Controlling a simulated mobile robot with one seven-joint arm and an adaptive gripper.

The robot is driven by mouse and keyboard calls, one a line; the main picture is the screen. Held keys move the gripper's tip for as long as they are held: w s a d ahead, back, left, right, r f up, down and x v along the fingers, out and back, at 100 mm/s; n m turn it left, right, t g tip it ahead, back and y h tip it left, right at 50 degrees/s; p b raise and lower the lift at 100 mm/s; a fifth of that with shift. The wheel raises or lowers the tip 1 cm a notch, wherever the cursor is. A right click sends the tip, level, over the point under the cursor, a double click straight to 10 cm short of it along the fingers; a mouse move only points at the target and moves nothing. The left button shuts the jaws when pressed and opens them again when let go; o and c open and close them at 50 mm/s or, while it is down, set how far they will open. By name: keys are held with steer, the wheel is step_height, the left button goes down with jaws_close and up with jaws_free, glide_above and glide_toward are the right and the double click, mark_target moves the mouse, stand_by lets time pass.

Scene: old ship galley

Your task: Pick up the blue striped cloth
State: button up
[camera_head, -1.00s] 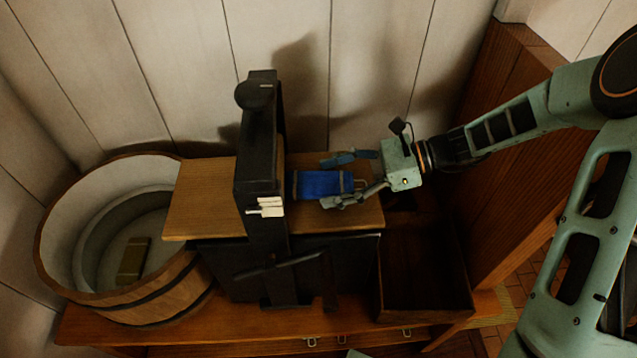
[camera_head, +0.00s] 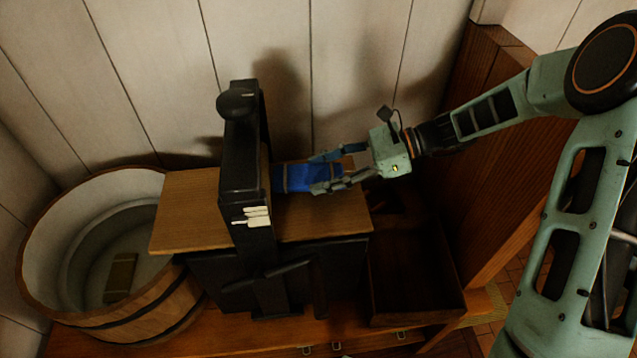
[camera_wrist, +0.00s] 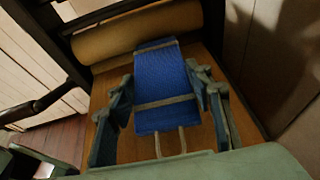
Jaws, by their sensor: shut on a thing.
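The blue cloth (camera_head: 296,178) with pale stripes lies over the wooden board of the black press, to the right of its upright frame. In the wrist view the cloth (camera_wrist: 162,79) is a flat blue strip with two pale bands, its far end near a wooden roller. My gripper (camera_head: 320,172) reaches in from the right with its fingers on either side of the cloth's near end. In the wrist view my gripper (camera_wrist: 163,100) has a finger at each long edge of the cloth, shut on it. Whether the cloth is clear of the board is hard to tell.
The black press frame (camera_head: 240,170) stands close to the left of the cloth. A wooden tub (camera_head: 45,290) is at the left. An open wooden box (camera_head: 415,285) sits below right, beside a tall wooden panel (camera_head: 500,190). The plank wall is behind.

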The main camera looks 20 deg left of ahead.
steer(key=w+r, duration=0.1)
steer(key=w, duration=0.2)
steer(key=w+r, duration=0.2)
steer(key=w, duration=0.1)
steer(key=w+r, duration=0.2)
steer(key=w, duration=0.1)
steer(key=shift+w+d, duration=0.1)
steer(key=shift+w, duration=0.3)
steer(key=shift+w+r, duration=0.25)
steer(key=shift+w, duration=0.2)
steer(key=shift+w+r, duration=0.2)
steer(key=shift+w, duration=0.25)
